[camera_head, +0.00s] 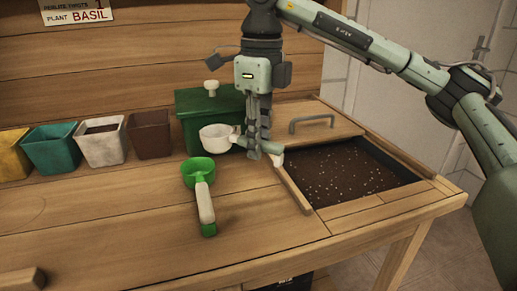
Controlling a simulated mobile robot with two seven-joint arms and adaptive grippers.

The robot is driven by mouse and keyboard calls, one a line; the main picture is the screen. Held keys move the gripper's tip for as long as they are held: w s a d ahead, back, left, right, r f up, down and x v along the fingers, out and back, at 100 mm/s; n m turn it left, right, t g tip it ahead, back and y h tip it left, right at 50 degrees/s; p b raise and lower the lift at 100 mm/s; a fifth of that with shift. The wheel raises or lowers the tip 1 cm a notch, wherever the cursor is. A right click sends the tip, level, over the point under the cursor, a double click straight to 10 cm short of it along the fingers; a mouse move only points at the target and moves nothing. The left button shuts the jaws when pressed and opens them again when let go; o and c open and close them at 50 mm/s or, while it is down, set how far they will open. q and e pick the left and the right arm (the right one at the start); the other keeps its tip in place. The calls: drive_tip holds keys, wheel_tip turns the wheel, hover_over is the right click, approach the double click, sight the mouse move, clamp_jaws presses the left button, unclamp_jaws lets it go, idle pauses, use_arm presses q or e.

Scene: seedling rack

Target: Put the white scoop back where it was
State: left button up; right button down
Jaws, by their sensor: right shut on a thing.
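The white scoop (216,138) is in the grip of my right gripper (262,150). Its bowl points left, in front of the green box, and its handle runs right through the fingers, with the pale end showing on their right side. My right gripper points down, shut on the handle. Whether the scoop touches the table is hard to tell. A green scoop (204,192) lies on the table in front of it, bowl toward the back. My left gripper is not in view.
A green lidded box (194,105) stands behind the white scoop. Several pots, including a brown one (149,134), line the back left. A soil bin (345,172) with a handled wooden cover (305,118) is at right. The table's front left is mostly clear.

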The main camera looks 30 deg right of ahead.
wheel_tip(320, 180, down, 2)
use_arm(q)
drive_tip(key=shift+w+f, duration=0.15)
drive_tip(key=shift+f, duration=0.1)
use_arm(e)
drive_tip(key=shift+f, duration=0.15)
drive_tip(key=shift+f, duration=0.2)
drive_tip(key=shift+f+b, duration=0.2)
drive_tip(key=shift+b, duration=0.2)
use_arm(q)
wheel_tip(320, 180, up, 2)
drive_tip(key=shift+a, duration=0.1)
use_arm(e)
drive_tip(key=c, duration=1.4)
unclamp_jaws()
drive_tip(key=shift+c, duration=0.2)
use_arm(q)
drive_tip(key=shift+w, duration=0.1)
use_arm(e)
drive_tip(key=shift+r, duration=0.15)
